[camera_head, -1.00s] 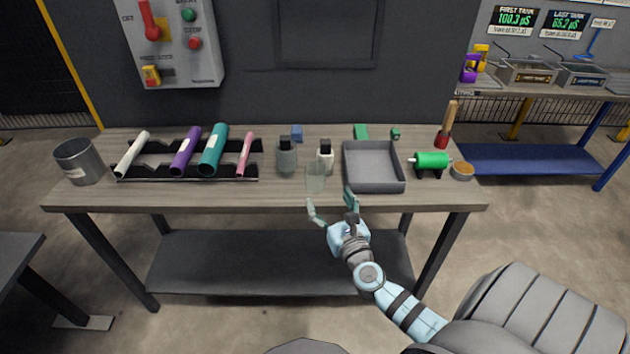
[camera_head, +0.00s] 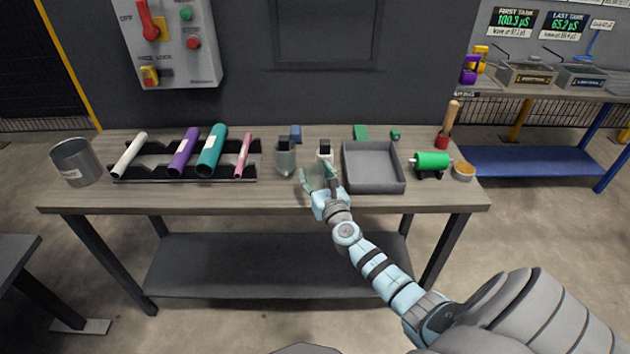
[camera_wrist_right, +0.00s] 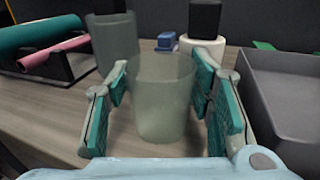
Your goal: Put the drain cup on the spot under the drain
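The drain cup appears to be the clear greenish cup (camera_wrist_right: 162,100), upright near the table's front edge; in the head view it is mostly hidden behind my right gripper (camera_head: 319,180). In the right wrist view the cup stands between the two teal-padded fingers of my right gripper (camera_wrist_right: 165,95). The fingers are spread on both sides of it, with narrow gaps visible, and do not look closed on it. I cannot make out a drain or a marked spot under it. My left gripper is not in view.
A grey tray (camera_head: 373,187) stands close right of the cup. A dark-capped jar (camera_head: 285,162) and a white bottle (camera_head: 324,151) stand close behind. A rack with coloured tubes (camera_head: 186,178) and a metal bucket (camera_head: 72,165) are left.

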